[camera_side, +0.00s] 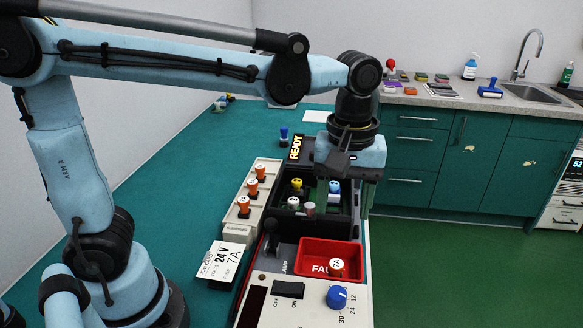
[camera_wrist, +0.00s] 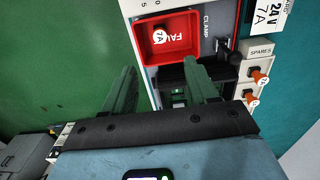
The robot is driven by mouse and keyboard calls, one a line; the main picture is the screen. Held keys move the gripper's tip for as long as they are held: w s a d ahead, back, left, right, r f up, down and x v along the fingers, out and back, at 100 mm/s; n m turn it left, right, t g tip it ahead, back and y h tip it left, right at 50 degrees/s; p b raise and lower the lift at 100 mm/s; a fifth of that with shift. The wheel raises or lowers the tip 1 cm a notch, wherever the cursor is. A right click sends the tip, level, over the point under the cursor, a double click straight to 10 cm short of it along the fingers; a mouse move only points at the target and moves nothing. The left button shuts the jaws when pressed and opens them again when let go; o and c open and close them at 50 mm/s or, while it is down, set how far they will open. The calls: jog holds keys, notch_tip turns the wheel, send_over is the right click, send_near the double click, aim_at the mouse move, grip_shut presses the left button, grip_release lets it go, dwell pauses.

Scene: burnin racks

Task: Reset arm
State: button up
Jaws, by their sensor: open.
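My gripper (camera_side: 350,185) hangs over the far right part of the burn-in rack (camera_side: 257,300), jaws apart and empty. In the wrist view its two green fingers (camera_wrist: 160,72) stand wide apart with nothing between their tips. The dark bay (camera_side: 318,222) below holds yellow-, blue- and white-topped plugs and a greyish one; my gripper partly hides it. A black clamp lever (camera_side: 272,230) stands left of the tray.
A spares strip (camera_side: 246,215) with orange plugs (camera_side: 252,187) lies left of the bay. A job card reading 24 V 7A (camera_side: 222,262), a black switch (camera_side: 289,290) and a blue knob (camera_side: 337,297) are nearer. Teal table (camera_side: 170,160) is clear at left; a sink counter (camera_side: 420,95) stands behind.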

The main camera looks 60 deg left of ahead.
jog(key=shift+r, duration=0.15)
jog(key=s+a+f+m+t, duration=0.2)
jog(key=a+m+t, duration=0.1)
jog(key=a+m, duration=0.1)
jog(key=s+a+f+m+t, duration=0.2)
jog(key=a+m+t, duration=0.2)
jog(key=a, duration=0.3)
jog(key=shift+a+m, duration=0.2)
jog(key=shift+m, duration=0.3)
